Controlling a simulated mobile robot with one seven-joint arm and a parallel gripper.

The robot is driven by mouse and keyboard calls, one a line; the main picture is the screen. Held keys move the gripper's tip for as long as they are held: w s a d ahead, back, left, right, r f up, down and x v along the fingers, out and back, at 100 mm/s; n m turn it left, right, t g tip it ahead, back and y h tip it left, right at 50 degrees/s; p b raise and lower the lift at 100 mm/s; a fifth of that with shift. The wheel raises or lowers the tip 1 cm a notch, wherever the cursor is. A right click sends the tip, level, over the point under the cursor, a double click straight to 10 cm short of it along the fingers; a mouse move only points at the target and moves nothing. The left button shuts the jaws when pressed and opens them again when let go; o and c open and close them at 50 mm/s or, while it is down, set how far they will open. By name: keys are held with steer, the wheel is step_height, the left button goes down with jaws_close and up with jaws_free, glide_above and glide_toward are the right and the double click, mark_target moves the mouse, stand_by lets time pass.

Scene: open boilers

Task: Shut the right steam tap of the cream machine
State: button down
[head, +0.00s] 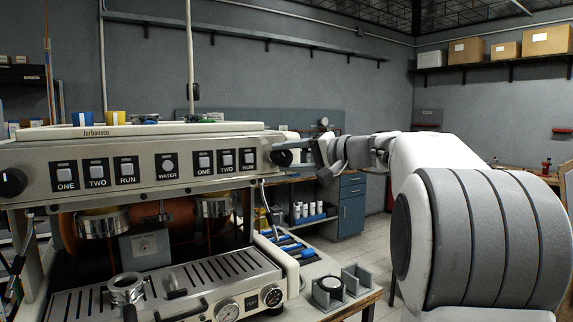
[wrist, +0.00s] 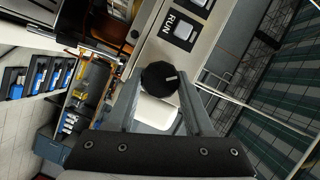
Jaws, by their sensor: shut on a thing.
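The cream machine (head: 140,155) fills the left of the head view, with a row of labelled buttons on its front panel. Its right steam tap is a round black knob (head: 282,156) at the right end of that panel. My gripper (head: 312,152) reaches in from the right at the knob. In the wrist view my gripper (wrist: 158,92) has one finger on each side of the knob and is shut on it. The tap's stem behind the knob is hidden.
Another black knob (head: 12,183) is at the panel's left end. Below are a drip tray (head: 165,295), gauges (head: 228,310) and a portafilter (head: 127,288). A grey holder (head: 345,285) stands on the counter at right. A blue cabinet (head: 351,205) stands behind.

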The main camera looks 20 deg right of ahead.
steer(key=m, duration=0.1)
steer(key=m+y+b, duration=0.1)
steer(key=m+t+b, duration=0.1)
steer(key=m, duration=0.1)
steer(key=shift+f+y, duration=0.25)
steer(key=shift+y, duration=0.05)
steer(key=shift+m+t+b, duration=0.6)
steer(key=shift+m+b, duration=0.05)
steer(key=shift+m, duration=0.85)
steer(key=shift+r, duration=0.1)
steer(key=shift+c, duration=1.4)
jaws_free()
steer(key=shift+s, duration=0.1)
steer(key=v, duration=1.7)
steer(key=shift+f+b, duration=0.25)
steer(key=shift+b, duration=0.15)
steer(key=shift+d, duration=0.1)
